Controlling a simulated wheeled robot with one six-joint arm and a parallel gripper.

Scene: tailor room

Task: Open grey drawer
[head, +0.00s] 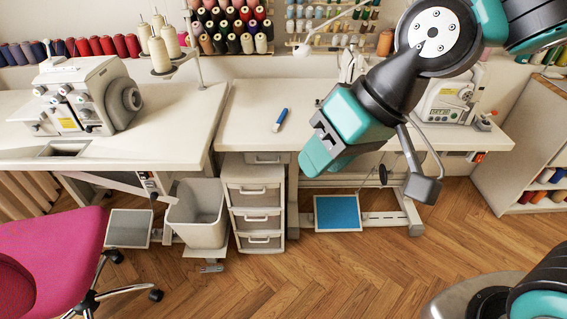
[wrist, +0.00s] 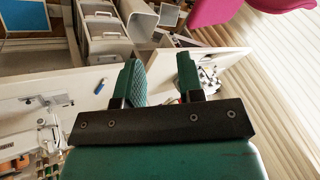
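A small grey-white drawer unit (head: 232,172) stands on the floor under the table's front edge. Its stacked grey drawers, such as the middle one (head: 256,220), have pale bar handles on their fronts and look shut. A further grey front (head: 263,158) shows just under the tabletop and is partly hidden. The unit also shows, upside down, at the top of the wrist view (wrist: 104,46). My gripper (wrist: 158,60) has its two teal fingers apart with nothing between them. In the head view my gripper (head: 316,155) is right of the unit, apart from it and nearer the camera.
A grey bin (head: 198,228) stands left of the unit. A pink chair (head: 50,250) is at lower left. A blue pedal plate (head: 337,212) lies right. A blue-handled tool (head: 280,119) lies on the white table (head: 245,120). The wood floor (head: 300,275) in front is clear.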

